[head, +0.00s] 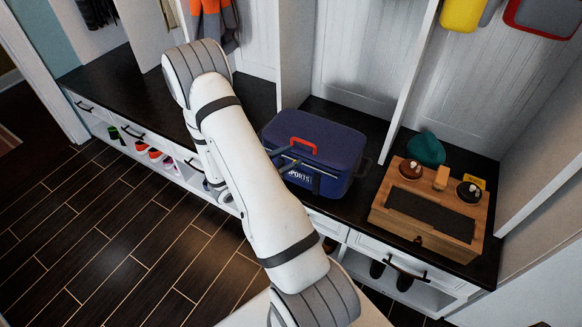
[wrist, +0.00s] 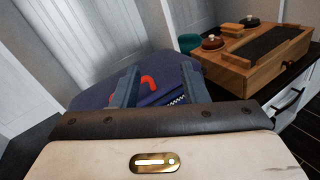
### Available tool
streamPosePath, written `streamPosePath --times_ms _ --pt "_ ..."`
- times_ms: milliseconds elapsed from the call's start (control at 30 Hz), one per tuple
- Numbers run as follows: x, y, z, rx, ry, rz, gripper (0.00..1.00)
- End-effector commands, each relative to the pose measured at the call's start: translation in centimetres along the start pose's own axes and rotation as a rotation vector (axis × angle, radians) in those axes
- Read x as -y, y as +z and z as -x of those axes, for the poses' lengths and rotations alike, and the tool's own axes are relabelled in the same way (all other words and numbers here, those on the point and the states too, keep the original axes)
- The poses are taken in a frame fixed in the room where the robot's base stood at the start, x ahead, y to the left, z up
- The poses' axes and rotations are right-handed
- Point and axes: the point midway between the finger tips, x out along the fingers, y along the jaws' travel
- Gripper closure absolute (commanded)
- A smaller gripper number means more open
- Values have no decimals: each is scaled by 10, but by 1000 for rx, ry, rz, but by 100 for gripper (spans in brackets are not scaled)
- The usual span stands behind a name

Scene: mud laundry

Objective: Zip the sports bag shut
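The sports bag (head: 335,148) is a dark blue box-shaped bag with "SPORTS" lettering on its front, standing on the dark bench top. A bent red piece (head: 301,141) lies on its top; I cannot tell whether it is a pull or a handle. In the wrist view the bag (wrist: 98,94) fills the middle, with the red piece (wrist: 148,82) between my fingers. White zipper-like teeth (wrist: 177,100) show beside the right finger. My gripper (head: 288,159) is over the bag's front left top edge. Its two fingers are apart and nothing is visibly held in the wrist view (wrist: 158,84).
A wooden tray box (head: 432,208) with two round brushes stands right of the bag, a teal item (head: 426,149) behind it. White dividers rise around the bench. Shoes sit in cubbies (head: 150,153) below. The bench left of my arm is clear.

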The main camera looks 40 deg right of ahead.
Motion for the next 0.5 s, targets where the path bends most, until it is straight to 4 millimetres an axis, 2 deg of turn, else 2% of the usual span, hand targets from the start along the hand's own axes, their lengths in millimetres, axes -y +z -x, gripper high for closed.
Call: streamPosePath --times_ms 33,200,333,500 --pt "0 -23 -2 10 64 51 60" --pt "-2 -88 -1 15 278 162 60" --pt "2 -124 4 2 392 208 60" --pt "5 -146 8 -12 462 231 60"
